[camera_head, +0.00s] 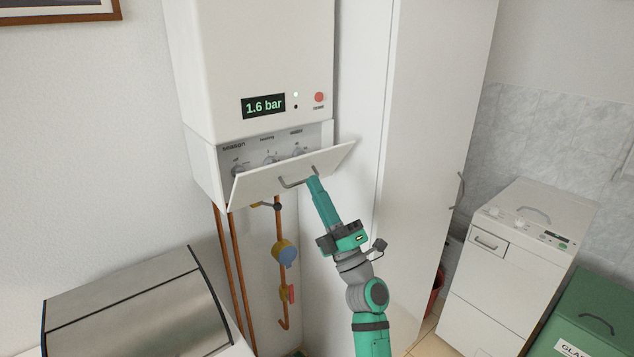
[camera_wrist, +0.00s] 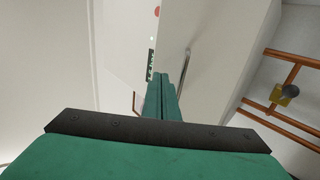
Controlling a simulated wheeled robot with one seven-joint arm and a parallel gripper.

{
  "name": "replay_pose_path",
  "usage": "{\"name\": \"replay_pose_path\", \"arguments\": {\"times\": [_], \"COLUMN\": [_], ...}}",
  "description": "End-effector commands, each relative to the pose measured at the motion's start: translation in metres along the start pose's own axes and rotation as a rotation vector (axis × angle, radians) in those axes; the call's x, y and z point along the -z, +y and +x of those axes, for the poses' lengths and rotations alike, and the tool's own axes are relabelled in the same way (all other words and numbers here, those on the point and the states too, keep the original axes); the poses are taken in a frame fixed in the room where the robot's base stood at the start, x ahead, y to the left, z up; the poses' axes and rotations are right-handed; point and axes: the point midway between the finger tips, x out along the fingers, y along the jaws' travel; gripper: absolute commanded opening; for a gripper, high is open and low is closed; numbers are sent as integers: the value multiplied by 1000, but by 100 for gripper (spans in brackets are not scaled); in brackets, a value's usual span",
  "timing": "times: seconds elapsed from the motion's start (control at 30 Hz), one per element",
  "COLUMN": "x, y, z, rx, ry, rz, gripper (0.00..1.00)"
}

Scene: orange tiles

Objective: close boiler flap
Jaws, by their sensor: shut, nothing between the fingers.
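The white boiler (camera_head: 250,65) hangs on the wall in the head view. Its flap (camera_head: 250,185) is hinged at the bottom and stands tilted open, with the control panel and knobs (camera_head: 272,158) showing behind it. A grey bar handle (camera_head: 298,179) is on the flap's outer face. My gripper (camera_head: 313,182) is shut and empty, with its tip at the right end of the handle; whether it touches cannot be told. In the wrist view the shut fingers (camera_wrist: 163,95) point toward the flap (camera_wrist: 215,50), beside its handle (camera_wrist: 186,70).
Copper pipes (camera_head: 232,270) and a yellow-and-blue valve (camera_head: 285,252) hang below the boiler. A tall white cabinet (camera_head: 420,130) stands at the right. A steel-lidded box (camera_head: 135,310) is at lower left. A white washing machine (camera_head: 510,260) and a green bin (camera_head: 590,310) are at lower right.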

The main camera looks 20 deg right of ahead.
Motion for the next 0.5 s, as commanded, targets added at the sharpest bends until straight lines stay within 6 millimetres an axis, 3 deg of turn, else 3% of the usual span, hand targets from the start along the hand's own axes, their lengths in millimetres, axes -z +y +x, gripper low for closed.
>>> {"name": "replay_pose_path", "arguments": {"times": [0.3,0.5], "x": [2,-5], "y": [21,36], "z": [-61,-90], "rx": [1,0], "ry": [0,-7], "rz": [2,-7], "gripper": [0,0]}}
